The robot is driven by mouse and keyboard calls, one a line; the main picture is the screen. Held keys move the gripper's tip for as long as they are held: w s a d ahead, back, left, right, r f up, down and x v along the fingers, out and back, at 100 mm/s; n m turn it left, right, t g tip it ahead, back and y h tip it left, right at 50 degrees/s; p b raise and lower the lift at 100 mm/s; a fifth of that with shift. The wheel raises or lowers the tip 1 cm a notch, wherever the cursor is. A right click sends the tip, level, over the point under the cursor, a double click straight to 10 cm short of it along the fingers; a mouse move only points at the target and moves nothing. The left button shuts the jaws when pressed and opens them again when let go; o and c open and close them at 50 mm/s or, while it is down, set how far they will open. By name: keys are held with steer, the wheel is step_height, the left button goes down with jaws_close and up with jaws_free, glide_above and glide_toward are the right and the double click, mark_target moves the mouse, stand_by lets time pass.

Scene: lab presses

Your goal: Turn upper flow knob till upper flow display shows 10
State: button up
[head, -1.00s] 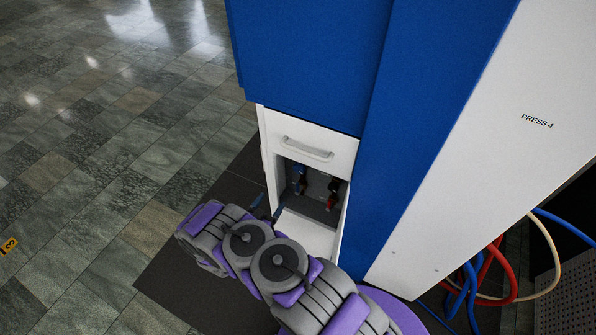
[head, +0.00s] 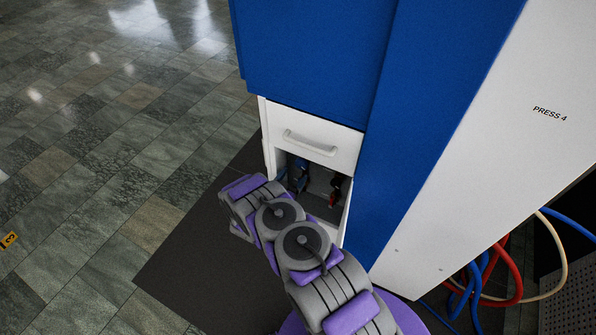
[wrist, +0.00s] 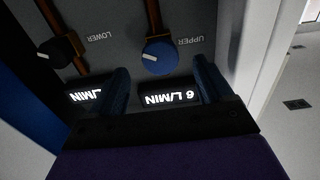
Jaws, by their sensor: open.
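The upper flow knob (wrist: 160,57) is blue with a white pointer mark, beside the upside-down UPPER label in the wrist view. In the head view my arm hides the gripper, at the opening of the white cabinet (head: 312,137).
A black lower knob (wrist: 62,52) and a partly hidden lower display (wrist: 84,97) sit left of the upper ones. White cabinet walls flank the opening. The blue press (head: 300,50) rises above.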

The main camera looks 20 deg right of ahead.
mark_target(300, 166)
steer(key=shift+b+x, duration=0.3)
steer(key=shift+x, duration=1.85)
steer(key=c, duration=1)
